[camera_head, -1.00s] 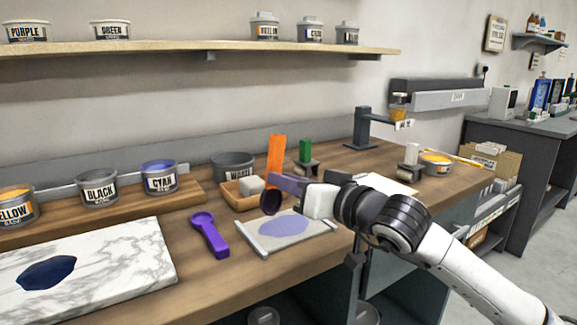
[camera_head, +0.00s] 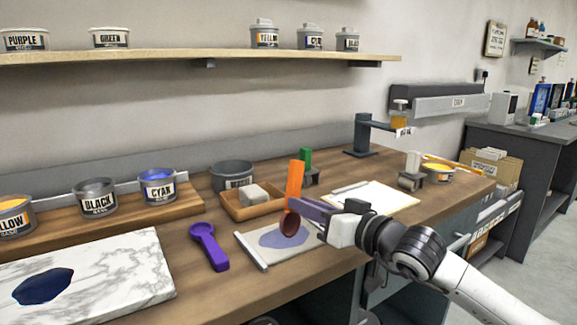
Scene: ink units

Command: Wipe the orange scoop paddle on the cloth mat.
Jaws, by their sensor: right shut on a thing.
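The orange scoop paddle (camera_head: 295,180) is upright in my right gripper (camera_head: 302,206), handle up. Its dark reddish-brown round head (camera_head: 290,223) hangs at the bottom, over the far right part of the cloth mat's stain. I cannot tell whether the head touches the cloth. The cloth mat (camera_head: 254,252) is grey with a blue-purple smear (camera_head: 273,239) and a light bar along its left edge. My gripper and arm hide part of its right side. My left gripper is not in view.
A purple scoop (camera_head: 208,247) lies left of the mat. Behind it are a wooden tray (camera_head: 240,211) with a grey block, and a grey tub (camera_head: 232,174). A marble slab (camera_head: 130,255) with dark ink lies at left.

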